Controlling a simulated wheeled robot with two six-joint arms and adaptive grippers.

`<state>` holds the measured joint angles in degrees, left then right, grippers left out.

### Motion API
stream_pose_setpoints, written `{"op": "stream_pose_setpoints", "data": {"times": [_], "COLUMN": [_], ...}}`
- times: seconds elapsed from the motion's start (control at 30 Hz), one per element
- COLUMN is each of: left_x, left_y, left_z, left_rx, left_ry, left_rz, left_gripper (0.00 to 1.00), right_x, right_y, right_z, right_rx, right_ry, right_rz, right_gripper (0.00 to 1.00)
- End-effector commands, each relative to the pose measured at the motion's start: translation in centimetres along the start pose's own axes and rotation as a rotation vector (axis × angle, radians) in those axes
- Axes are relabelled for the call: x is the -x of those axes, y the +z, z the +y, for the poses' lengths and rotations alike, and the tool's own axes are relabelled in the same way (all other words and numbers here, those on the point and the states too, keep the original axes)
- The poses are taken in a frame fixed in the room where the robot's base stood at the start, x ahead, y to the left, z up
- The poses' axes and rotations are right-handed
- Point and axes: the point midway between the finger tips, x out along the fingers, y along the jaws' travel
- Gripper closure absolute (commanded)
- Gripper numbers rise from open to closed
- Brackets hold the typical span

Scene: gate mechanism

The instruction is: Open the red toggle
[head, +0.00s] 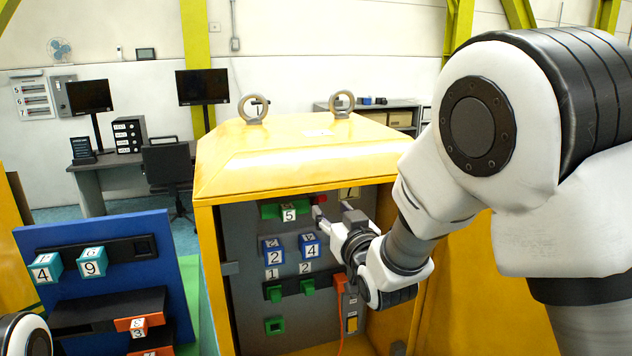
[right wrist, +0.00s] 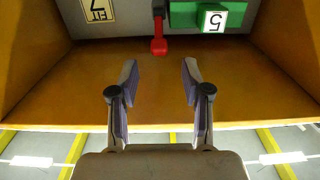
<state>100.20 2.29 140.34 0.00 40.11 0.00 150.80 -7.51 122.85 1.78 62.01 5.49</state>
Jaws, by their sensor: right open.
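The red toggle (right wrist: 158,46) shows in the right wrist view as a red lever with a round end on a dark mount, in the upper middle. In the head view only a small red part (head: 320,199) of it shows, beside the green block marked 5. My right gripper (head: 333,212) is in front of the cabinet panel, close to the toggle. In the right wrist view my right gripper (right wrist: 160,72) is open and empty, with the toggle beyond the fingertips and roughly in line with the gap. My left gripper is out of view.
The yellow cabinet (head: 300,170) has side walls around its grey panel. Green block 5 (head: 288,214) is left of the toggle; blue blocks (head: 272,250) are below. An orange cable (head: 340,300) hangs lower down. A blue board (head: 100,235) with numbered cubes stands left.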

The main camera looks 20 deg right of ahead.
Motion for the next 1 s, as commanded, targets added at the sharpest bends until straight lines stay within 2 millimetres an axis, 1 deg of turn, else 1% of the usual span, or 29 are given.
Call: {"op": "stream_pose_setpoints", "data": {"times": [0.03,0.1,0.2,0.3,0.4,0.57,0.6,0.67,0.7,0.73,1.0], "left_x": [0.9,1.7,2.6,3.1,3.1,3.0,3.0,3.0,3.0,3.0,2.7], "left_y": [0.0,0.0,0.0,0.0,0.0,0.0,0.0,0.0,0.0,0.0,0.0], "left_z": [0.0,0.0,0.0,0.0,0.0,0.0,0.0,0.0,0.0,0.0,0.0], "left_rx": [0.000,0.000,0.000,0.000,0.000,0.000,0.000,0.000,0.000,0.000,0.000], "left_ry": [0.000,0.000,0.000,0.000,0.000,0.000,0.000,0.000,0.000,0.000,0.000], "left_rz": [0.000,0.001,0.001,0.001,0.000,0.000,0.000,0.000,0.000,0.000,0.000], "left_gripper": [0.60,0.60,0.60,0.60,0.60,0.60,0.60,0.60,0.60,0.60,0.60], "right_x": [-1.0,-2.5,-4.4,-5.6,-6.1,-6.2,-6.2,-6.2,-6.2,-6.2,-6.1], "right_y": [-0.4,-0.5,-0.4,-0.3,0.0,0.1,0.1,0.0,0.0,0.0,0.2], "right_z": [0.0,0.0,0.0,0.0,0.0,0.0,0.0,0.0,0.0,0.0,0.0], "right_rx": [-0.002,-0.002,-0.003,-0.003,-0.003,-0.004,-0.004,-0.004,-0.004,-0.004,-0.004], "right_ry": [0.001,0.001,0.002,0.002,0.002,0.002,0.002,0.002,0.002,0.002,0.002], "right_rz": [-0.001,0.000,0.000,0.001,0.000,0.001,0.001,0.001,0.001,0.001,0.006], "right_gripper": [0.52,0.52,0.52,0.52,0.52,0.52,0.56,0.77,0.91,1.00,1.00]}}
